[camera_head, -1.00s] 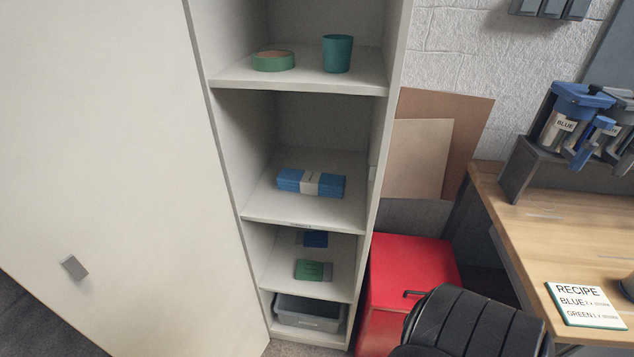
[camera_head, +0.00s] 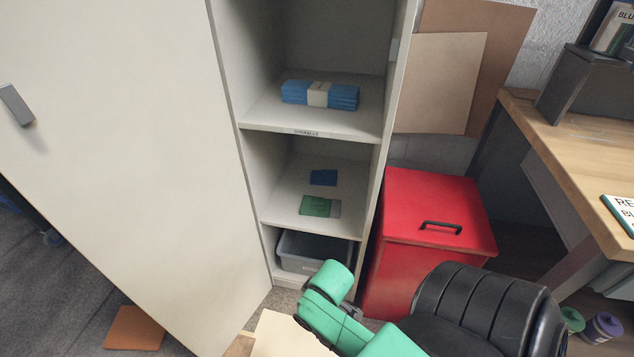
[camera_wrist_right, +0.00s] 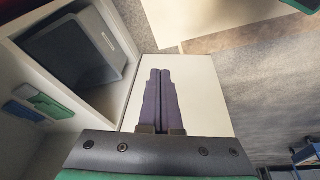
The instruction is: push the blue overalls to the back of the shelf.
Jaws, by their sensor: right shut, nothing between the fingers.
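The blue overalls (camera_head: 318,94) are a flat folded blue stack with a pale band around it. They lie on the middle shelf (camera_head: 300,132) of the open cabinet, with bare shelf in front and the back panel behind. My right gripper (camera_wrist_right: 159,75) is shut and empty in the right wrist view, its two dark fingers side by side over a pale panel. In the head view my green arm is low in front of the cabinet, below the overalls' shelf, and its fingers are not visible. My left gripper is not in view.
A lower shelf holds a small blue item (camera_head: 323,177) and a green item (camera_head: 315,206). A grey bin (camera_head: 310,250) sits at the cabinet bottom. The cabinet door (camera_head: 120,150) stands open at left.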

